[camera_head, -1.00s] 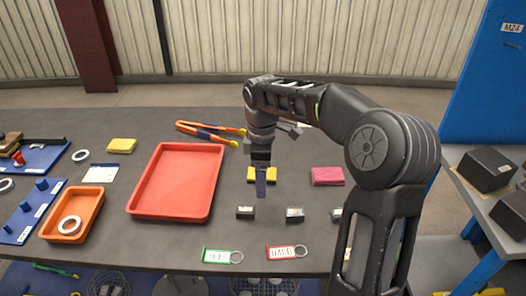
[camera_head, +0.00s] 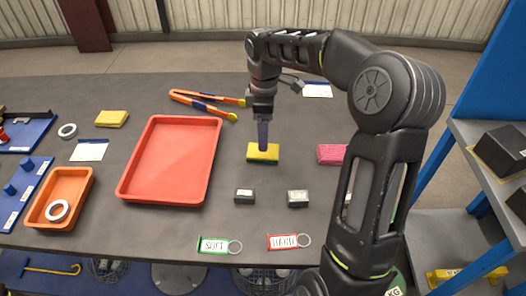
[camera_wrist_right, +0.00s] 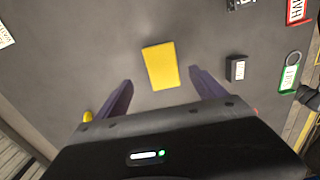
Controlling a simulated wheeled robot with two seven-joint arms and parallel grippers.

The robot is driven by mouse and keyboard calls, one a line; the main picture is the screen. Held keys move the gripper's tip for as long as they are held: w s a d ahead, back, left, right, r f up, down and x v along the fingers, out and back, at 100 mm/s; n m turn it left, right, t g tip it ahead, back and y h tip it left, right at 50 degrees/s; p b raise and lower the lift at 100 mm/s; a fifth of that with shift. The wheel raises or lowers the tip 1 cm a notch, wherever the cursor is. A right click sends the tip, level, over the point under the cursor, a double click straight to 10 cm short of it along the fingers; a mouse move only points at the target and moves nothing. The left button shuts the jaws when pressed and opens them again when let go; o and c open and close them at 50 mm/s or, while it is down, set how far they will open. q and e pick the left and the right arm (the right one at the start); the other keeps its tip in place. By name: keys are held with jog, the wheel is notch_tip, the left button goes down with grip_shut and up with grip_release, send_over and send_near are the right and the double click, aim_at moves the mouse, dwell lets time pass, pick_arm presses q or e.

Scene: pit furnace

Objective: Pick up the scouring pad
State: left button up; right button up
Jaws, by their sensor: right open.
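A yellow scouring pad (camera_head: 263,154) with a greenish edge lies flat on the grey table, right of the red tray. It also shows in the right wrist view (camera_wrist_right: 161,65), in full. My right gripper (camera_head: 263,146) points down over this pad, its fingers overlapping the pad's far edge in the head view. In the wrist view the two purple fingers (camera_wrist_right: 161,76) are wide apart with nothing between them, and the pad lies beyond their tips. A similar yellow pad (camera_head: 112,118) lies at the back left, and a pink pad (camera_head: 331,154) lies to the right. My left gripper is not in view.
The red tray (camera_head: 122,190) stands left of the pad. Orange-handled tongs (camera_head: 203,104) lie behind. Small dark blocks (camera_head: 244,196) and two key tags (camera_head: 213,245) lie in front. An orange bin (camera_head: 85,182) is at the left. Bare table surrounds the pad.

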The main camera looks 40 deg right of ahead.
jog(key=shift+f, duration=0.7)
jog(key=shift+s+a+f+p, duration=0.15)
jog(key=shift+f+p, duration=0.1)
jog(key=shift+f, duration=1.1)
jog(key=shift+w+a+f+p, duration=0.1)
jog(key=shift+f+p, duration=0.1)
jog(key=shift+f, duration=1.1)
jog(key=c, duration=1.4)
jog(key=shift+r, duration=0.2)
jog(key=shift+c, duration=0.2)
notch_tip(320, 180, up, 10)
jog(key=shift+b, duration=0.3)
